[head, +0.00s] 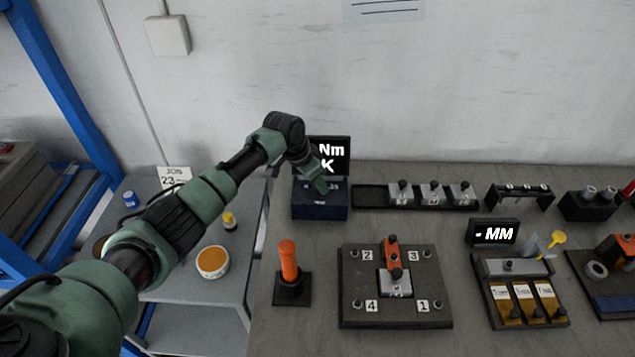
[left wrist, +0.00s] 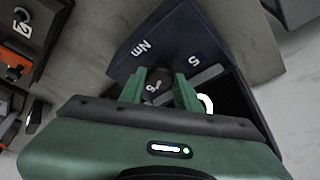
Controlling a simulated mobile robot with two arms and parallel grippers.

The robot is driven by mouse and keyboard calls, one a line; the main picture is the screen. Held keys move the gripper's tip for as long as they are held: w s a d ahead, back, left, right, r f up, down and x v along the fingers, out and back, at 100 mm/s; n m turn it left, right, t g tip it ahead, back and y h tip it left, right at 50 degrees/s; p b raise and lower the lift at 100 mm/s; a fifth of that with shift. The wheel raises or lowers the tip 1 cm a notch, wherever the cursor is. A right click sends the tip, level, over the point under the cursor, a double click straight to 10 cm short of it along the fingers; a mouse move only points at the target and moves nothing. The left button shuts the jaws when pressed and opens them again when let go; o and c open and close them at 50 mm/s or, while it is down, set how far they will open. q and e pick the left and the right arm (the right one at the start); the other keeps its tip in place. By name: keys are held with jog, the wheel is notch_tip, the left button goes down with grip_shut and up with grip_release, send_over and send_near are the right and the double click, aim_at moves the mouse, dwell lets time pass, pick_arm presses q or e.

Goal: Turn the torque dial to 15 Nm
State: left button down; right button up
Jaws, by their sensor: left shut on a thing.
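The torque unit (head: 320,210) is a dark blue box at the back left of the bench, with a black display (head: 338,150) behind it. The display shows "Nm" and a "K" below; my arm hides its left part, so the value cannot be read. My left gripper (head: 321,187) reaches down onto the box top. In the left wrist view its green fingers (left wrist: 160,92) are shut on the dark round dial (left wrist: 158,78). "Nm" and a "5" are printed on the box top beside the dial; a small mark near the fingers is hard to read. My right gripper is not in view.
A black tray with metal parts (head: 372,197) stands right of the unit. In front are an orange-handled tool (head: 289,262) in its stand and a numbered fixture plate (head: 360,312). An "MM" display (head: 493,233) stands further right.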

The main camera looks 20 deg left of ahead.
pick_arm(q)
jog(key=c, duration=1)
grip_release()
jog(key=shift+r, duration=0.1)
jog(key=b+v, duration=0.1)
jog(key=v, duration=0.6)
jog(key=shift+s+r, duration=0.1)
jog(key=shift+r, duration=0.15)
